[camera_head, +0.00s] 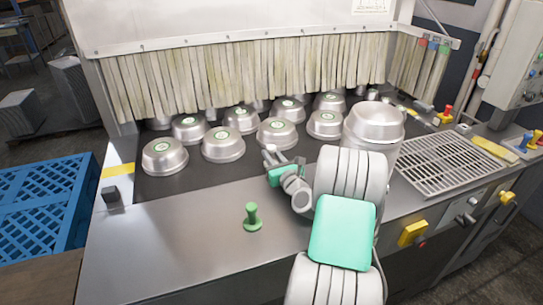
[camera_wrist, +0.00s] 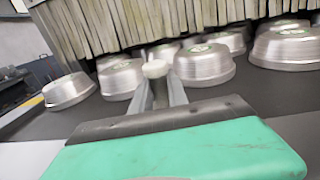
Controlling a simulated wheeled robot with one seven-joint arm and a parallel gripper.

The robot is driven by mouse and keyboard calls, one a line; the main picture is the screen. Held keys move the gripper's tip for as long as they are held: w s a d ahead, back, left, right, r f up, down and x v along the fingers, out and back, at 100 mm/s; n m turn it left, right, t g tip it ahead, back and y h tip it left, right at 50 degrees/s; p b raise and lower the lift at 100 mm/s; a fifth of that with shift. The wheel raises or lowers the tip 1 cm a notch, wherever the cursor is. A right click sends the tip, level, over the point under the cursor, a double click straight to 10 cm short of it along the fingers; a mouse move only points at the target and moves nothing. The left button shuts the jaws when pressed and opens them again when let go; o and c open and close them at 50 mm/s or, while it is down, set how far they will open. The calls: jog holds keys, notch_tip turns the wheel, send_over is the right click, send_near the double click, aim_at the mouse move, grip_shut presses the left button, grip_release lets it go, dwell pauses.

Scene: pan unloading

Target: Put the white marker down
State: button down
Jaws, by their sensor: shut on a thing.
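My gripper (camera_head: 271,156) is over the dark belt among the pans, left of my arm in the head view. It is shut on the white marker, whose pale round top (camera_wrist: 155,69) shows between the fingertips in the wrist view (camera_wrist: 158,90). The marker's lower part is hidden by the fingers. I cannot tell whether its base touches the belt. In the head view the marker is a small pale shape (camera_head: 271,147) at the fingertips, close in front of a pan.
Several upturned silver pans (camera_head: 277,134) with green labels stand on the belt (camera_head: 210,178) before a strip curtain (camera_head: 250,68). A green marker (camera_head: 252,218) stands on the steel front ledge (camera_head: 170,245). A tall metal pot (camera_head: 373,125) and a grate (camera_head: 450,163) are to the right.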

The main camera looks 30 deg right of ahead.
jog(key=shift+r, duration=0.15)
jog(key=shift+f, duration=0.5)
jog(key=shift+f+b, duration=0.15)
jog(key=shift+b, duration=0.2)
jog(key=c, duration=1.3)
grip_release()
jog(key=shift+s+a+f, duration=0.1)
jog(key=shift+s+f, duration=0.05)
jog(key=shift+f, duration=0.15)
jog(key=shift+r, duration=0.1)
jog(key=shift+r+p, duration=0.4)
jog(key=shift+r, duration=0.05)
jog(key=s, duration=0.3)
jog(key=s+a+b, duration=0.1)
jog(key=s, duration=0.6)
jog(key=shift+s+a+r+b, duration=0.25)
jog(key=shift+s+a+b, duration=0.1)
jog(key=shift+s+b, duration=0.05)
jog(key=shift+s+a+r, duration=0.1)
jog(key=shift+s+a, duration=0.05)
jog(key=shift+s, duration=0.25)
